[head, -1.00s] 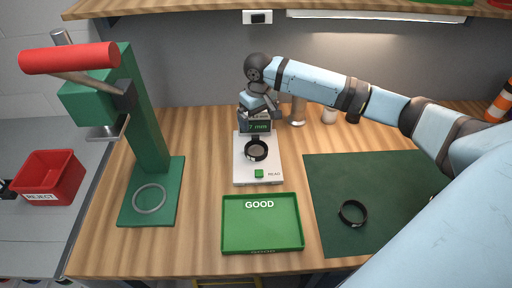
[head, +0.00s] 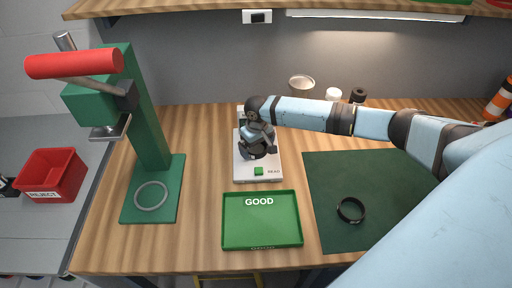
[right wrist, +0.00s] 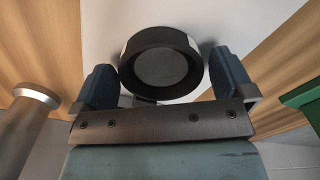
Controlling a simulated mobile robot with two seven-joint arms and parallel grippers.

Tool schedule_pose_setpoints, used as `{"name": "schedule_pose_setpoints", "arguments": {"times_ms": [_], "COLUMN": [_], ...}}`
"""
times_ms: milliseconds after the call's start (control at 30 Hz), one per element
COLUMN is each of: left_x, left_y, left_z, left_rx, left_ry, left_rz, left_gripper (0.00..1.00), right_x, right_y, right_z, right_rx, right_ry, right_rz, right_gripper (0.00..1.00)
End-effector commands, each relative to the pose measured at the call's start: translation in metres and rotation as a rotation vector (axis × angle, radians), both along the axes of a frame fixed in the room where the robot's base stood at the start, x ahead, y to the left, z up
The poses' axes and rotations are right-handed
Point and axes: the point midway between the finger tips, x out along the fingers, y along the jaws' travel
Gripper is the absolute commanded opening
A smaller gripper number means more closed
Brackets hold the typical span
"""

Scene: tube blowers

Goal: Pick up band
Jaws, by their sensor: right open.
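A black band (right wrist: 160,37) sits on the white gauge (head: 243,172) with its green button, around a round grey face. In the right wrist view it lies between the two fingers of my right gripper (right wrist: 162,85), which is open, with a gap on each side. In the head view my right gripper (head: 258,152) is over the gauge and mostly hides that band. A second black band (head: 341,216) lies on the dark green mat (head: 390,180) at right. A dark shape at the far left edge (head: 8,187) may be my left gripper; its jaws cannot be made out.
A green tray marked GOOD (head: 262,222) lies in front of the gauge. A green press (head: 148,120) with a red handle stands at left, a grey ring (head: 137,204) on its base. A red REJECT bin (head: 52,180) is further left. Several small containers (head: 301,83) stand behind.

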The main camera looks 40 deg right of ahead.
Motion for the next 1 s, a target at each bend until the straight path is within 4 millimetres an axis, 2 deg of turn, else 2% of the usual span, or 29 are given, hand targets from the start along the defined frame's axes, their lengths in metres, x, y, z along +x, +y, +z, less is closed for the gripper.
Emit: {"name": "schedule_pose_setpoints", "arguments": {"times_ms": [200,367,433,467,767,867,1000], "left_x": [0.000,0.000,0.000,0.000,0.000,-0.001,-0.001], "left_y": [0.001,0.001,0.001,0.001,0.000,-0.001,-0.001], "left_z": [0.000,-0.001,-0.001,-0.001,-0.002,-0.002,-0.004], "left_rx": [0.001,0.001,0.001,0.001,-0.001,-0.001,-0.002], "left_ry": [0.000,0.001,0.001,0.002,0.002,0.003,0.004], "left_rz": [0.002,0.002,0.002,0.002,0.001,0.000,-0.001], "left_gripper": [0.43,0.43,0.43,0.43,0.43,0.43,0.43], "right_x": [0.000,0.000,0.000,0.000,0.001,0.001,0.001], "right_y": [0.000,0.000,0.000,0.000,0.000,-0.001,-0.001], "right_z": [0.000,0.000,0.000,0.000,0.006,0.015,0.039], "right_rx": [0.000,0.000,0.000,0.000,0.001,0.001,0.001], "right_ry": [0.000,0.000,-0.001,-0.001,-0.002,-0.002,-0.005], "right_rz": [0.000,-0.001,-0.001,-0.001,-0.001,-0.002,-0.001], "right_gripper": [0.98,0.62,0.62,0.58,0.58,0.58,0.58]}}
